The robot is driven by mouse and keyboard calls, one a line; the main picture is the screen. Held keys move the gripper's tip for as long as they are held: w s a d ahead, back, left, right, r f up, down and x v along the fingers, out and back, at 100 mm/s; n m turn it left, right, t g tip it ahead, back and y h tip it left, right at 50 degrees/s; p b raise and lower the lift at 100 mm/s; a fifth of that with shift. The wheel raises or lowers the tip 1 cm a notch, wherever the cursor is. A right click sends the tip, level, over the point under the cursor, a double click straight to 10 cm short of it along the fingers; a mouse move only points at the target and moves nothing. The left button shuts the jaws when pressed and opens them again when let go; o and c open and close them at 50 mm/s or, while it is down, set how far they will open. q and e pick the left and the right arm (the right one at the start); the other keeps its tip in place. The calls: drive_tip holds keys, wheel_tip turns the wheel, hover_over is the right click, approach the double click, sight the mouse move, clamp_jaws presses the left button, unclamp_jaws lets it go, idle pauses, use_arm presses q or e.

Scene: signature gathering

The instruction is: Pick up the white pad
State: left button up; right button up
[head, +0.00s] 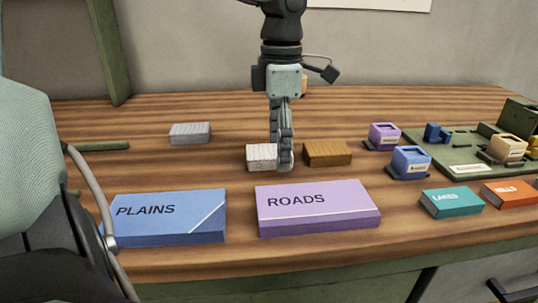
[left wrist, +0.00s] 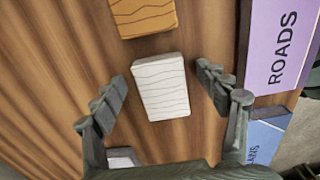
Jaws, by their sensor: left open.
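The white pad (head: 261,156) lies flat on the wooden table in the middle of the head view, with thin wavy lines on its top. In the left wrist view the white pad (left wrist: 161,87) lies ahead of and between the fingers. My left gripper (head: 284,160) points down beside the pad and hides its right end in the head view. In the left wrist view my left gripper (left wrist: 165,92) is open, with one finger on each side of the pad and gaps between. My right gripper is not in view.
An orange-brown pad (head: 327,153) lies right of the white pad, and a grey pad (head: 190,132) lies behind left. The PLAINS box (head: 168,222) and ROADS box (head: 316,212) stand in front. Small stamp-like blocks (head: 410,162) and a green tray (head: 455,165) are at right.

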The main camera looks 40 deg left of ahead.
use_arm(q)
drive_tip(key=c, duration=1)
drive_tip(key=shift+c, duration=0.2)
